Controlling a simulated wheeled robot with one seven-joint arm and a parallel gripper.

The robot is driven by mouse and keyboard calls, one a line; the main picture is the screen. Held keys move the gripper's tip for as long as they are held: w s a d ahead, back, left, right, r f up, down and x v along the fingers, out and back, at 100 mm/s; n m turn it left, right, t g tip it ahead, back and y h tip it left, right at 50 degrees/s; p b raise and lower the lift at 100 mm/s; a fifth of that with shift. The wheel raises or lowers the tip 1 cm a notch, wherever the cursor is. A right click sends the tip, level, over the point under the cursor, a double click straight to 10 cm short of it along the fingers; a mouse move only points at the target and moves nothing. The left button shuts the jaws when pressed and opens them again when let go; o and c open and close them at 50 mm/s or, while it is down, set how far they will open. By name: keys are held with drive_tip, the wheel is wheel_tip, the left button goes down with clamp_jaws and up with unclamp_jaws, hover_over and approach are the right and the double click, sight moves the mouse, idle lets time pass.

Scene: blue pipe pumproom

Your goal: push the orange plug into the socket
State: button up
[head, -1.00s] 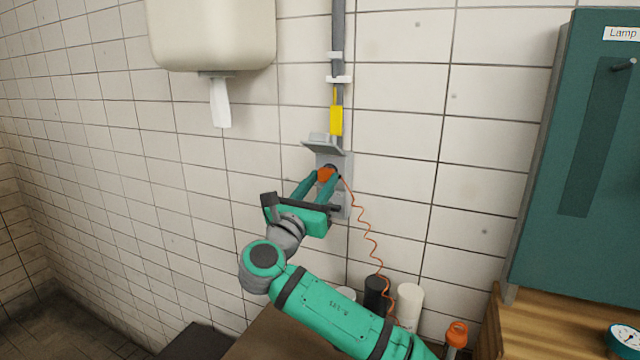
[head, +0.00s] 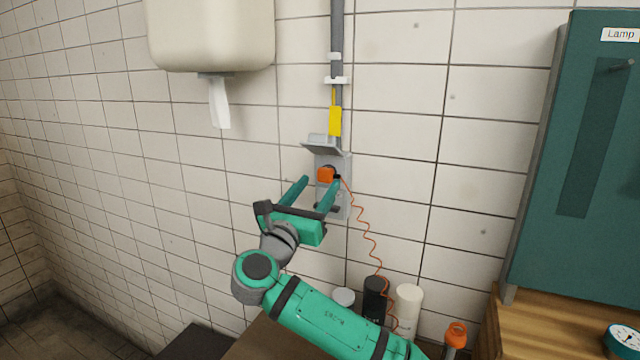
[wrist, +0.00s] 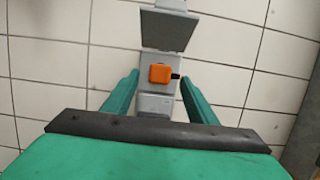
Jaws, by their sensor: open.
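The orange plug (head: 326,174) sits at the grey wall socket (head: 342,163) under its raised lid; the coiled orange cord hangs from it. In the wrist view the plug (wrist: 160,73) is seen end-on against the socket plate (wrist: 158,106), with a dark cord stub on its right. My gripper (head: 321,182) is open and empty, its two green fingers apart, just in front of and below the plug. In the wrist view the fingers (wrist: 160,86) stand left and right of the socket, not touching the plug. The plug's inner end is hidden.
A yellow tag (head: 335,120) hangs on the grey conduit above the socket. A paper dispenser (head: 212,35) is at upper left. A teal cabinet (head: 585,150) stands at right.

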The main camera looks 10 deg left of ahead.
drive_tip(key=v, duration=0.8)
drive_tip(key=shift+s, duration=0.2)
drive_tip(key=shift+a, duration=0.1)
